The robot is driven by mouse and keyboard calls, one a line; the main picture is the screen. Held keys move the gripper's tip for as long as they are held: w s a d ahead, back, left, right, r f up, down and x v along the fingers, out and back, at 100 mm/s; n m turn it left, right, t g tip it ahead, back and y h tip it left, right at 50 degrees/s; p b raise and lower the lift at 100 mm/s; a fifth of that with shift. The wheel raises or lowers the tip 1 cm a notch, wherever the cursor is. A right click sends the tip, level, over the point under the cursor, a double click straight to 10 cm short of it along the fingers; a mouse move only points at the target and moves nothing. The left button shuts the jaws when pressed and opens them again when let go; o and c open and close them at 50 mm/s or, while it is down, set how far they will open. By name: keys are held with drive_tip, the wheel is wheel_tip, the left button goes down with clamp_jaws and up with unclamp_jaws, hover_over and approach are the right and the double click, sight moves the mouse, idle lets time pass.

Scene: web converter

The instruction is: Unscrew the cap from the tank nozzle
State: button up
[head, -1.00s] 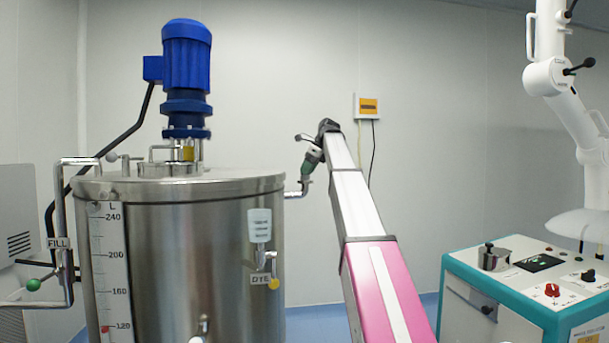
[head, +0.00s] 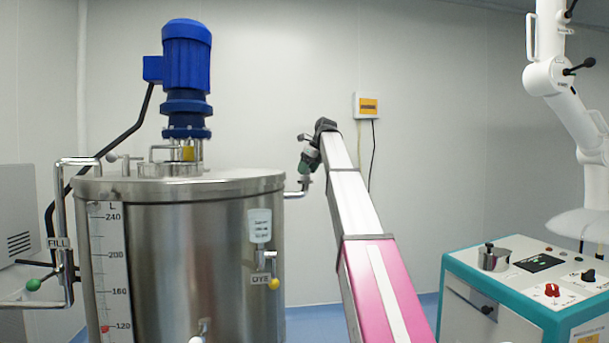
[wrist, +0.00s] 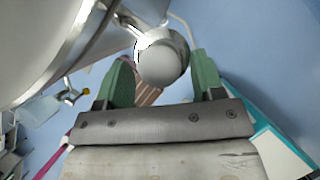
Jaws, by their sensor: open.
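The stainless steel tank (head: 185,250) stands left of centre in the head view. Its nozzle (head: 293,193) is a short pipe from the upper right side that bends upward. The cap (wrist: 163,60) shows in the wrist view as a rounded grey piece at the pipe's end. My gripper (head: 308,168) is at the nozzle's upturned end in the head view. In the wrist view its green fingers (wrist: 163,75) are open, one on each side of the cap. I cannot tell whether either finger touches it. In the head view the cap is mostly hidden by the gripper.
A blue motor (head: 185,80) rises from the tank lid. A small labelled container with the DYE valve (head: 265,280) hangs on the tank's front right. A teal and white cabinet (head: 480,305) stands at the right. A wall box (head: 367,106) is behind my arm.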

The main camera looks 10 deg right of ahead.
drive_tip(key=c, duration=1)
drive_tip(key=shift+w+d+n+g+y, duration=0.1)
drive_tip(key=shift+w+n+g+y, duration=0.2)
drive_tip(key=shift+n, duration=0.6)
drive_tip(key=shift+s+n+g, duration=0.1)
drive_tip(key=shift+n+g, duration=0.5)
drive_tip(key=shift+n, duration=0.4)
drive_tip(key=n, duration=0.1)
drive_tip(key=n+g, duration=0.1)
drive_tip(key=shift+w+d+n+y, duration=0.1)
drive_tip(key=shift+w+n+y, duration=0.2)
drive_tip(key=shift+y, duration=0.1)
drive_tip(key=shift+s+n+g, duration=0.1)
drive_tip(key=shift+n+g, duration=0.3)
drive_tip(key=shift+n, duration=0.3)
drive_tip(key=o, duration=1)
